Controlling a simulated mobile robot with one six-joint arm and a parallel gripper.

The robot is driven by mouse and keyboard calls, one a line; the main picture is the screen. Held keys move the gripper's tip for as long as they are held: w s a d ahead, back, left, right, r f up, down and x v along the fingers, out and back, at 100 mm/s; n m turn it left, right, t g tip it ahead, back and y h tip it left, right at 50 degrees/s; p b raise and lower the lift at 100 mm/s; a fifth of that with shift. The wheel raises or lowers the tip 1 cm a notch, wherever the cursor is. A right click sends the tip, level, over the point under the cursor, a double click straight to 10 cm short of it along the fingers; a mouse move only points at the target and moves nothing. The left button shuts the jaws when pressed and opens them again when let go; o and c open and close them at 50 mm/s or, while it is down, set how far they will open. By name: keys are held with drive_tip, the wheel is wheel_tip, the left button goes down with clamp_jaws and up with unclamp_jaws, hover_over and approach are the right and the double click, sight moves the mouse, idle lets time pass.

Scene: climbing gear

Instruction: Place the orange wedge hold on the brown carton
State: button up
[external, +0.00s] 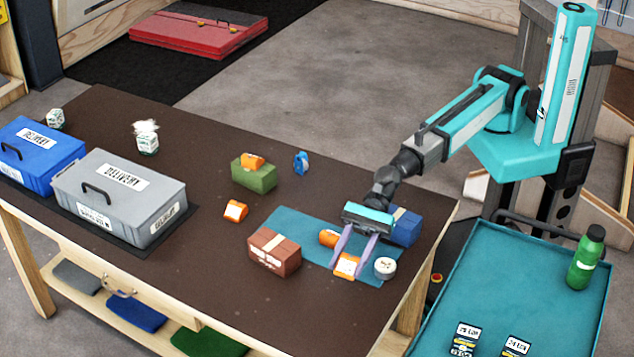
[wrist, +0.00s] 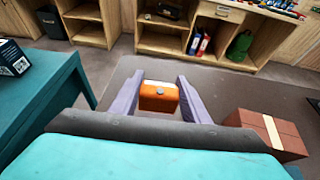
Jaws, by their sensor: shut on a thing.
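My gripper (external: 352,262) is shut on an orange hold, seemingly the orange wedge hold (external: 346,266). In the wrist view the hold (wrist: 158,98) sits between the two purple fingers, with a pale patch on top and a grey spot on its front face. The external view does not make clear how high it is above the table. The brown carton (external: 274,256) with a pale tape strip stands to the left of my gripper in the external view. It shows at the right in the wrist view (wrist: 275,130), with nothing on its top.
Another orange item (external: 329,238) lies close behind my gripper on the blue mat (external: 290,222). A blue carton (external: 407,228) and a white round item (external: 385,267) are nearby. An orange piece (external: 235,210) lies left; another (external: 252,161) sits on a green carton (external: 254,180). The table's front is clear.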

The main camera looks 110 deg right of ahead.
drive_tip(key=s, duration=0.2)
drive_tip(key=s+n+g, duration=0.1)
drive_tip(key=shift+s+d+f+y, duration=0.1)
drive_tip(key=shift+s+f+y, duration=0.05)
drive_tip(key=shift+f+y, duration=0.25)
drive_tip(key=w+d+r+b, duration=0.1)
drive_tip(key=d+b, duration=0.4)
drive_tip(key=d, duration=0.6)
drive_tip(key=w+d+r+m+t+h+b, duration=0.1)
drive_tip(key=w+d+r+b, duration=0.1)
drive_tip(key=d+b, duration=0.4)
drive_tip(key=d, duration=0.5)
drive_tip(key=shift+r, duration=0.35)
drive_tip(key=p, duration=0.6)
hover_over(274, 242)
drive_tip(key=shift+f, duration=0.7)
